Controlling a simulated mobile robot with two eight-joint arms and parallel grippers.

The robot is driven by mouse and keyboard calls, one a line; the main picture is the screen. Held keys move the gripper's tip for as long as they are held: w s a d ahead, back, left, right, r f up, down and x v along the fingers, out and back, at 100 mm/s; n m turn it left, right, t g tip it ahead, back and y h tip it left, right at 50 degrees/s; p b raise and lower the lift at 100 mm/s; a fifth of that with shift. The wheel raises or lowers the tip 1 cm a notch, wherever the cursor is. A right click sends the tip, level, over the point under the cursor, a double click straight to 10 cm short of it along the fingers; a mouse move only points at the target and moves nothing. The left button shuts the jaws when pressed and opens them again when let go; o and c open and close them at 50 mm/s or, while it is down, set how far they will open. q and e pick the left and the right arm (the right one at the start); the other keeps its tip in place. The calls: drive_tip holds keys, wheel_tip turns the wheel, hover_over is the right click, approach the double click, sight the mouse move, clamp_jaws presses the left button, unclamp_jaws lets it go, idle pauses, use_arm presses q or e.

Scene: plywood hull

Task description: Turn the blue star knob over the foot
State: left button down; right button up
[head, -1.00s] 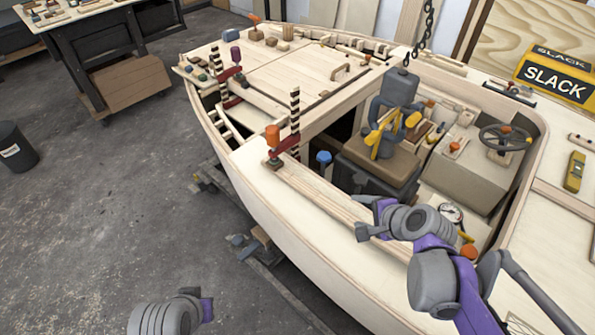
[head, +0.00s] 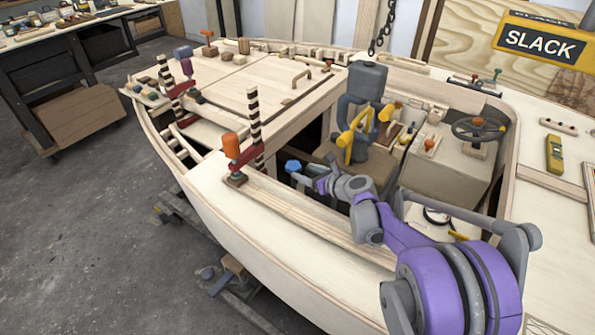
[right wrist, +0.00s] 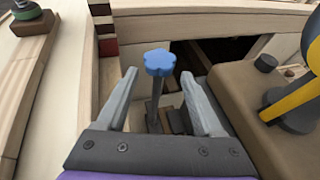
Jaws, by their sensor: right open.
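The blue star knob (head: 293,166) sits on top of a thin stem inside the boat's cockpit opening, just right of the near side deck. In the right wrist view the knob (right wrist: 160,62) stands upright ahead, between the two grey fingers. My right gripper (head: 306,181) is open, its fingers spread on either side of the knob's stem in the picture, with a gap on both sides. I cannot tell how far the knob is beyond the fingertips. My left gripper is not in view.
A clamp with an orange handle (head: 231,146) and a striped post stand on the deck left of the knob. A grey block on a chain (head: 367,80) with yellow handles (head: 349,138) stands close right. The side deck (head: 250,225) in front is bare.

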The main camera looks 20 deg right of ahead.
sight(296, 168)
drive_tip(key=shift+x, duration=2.1)
drive_tip(key=shift+s+r, duration=0.1)
clamp_jaws()
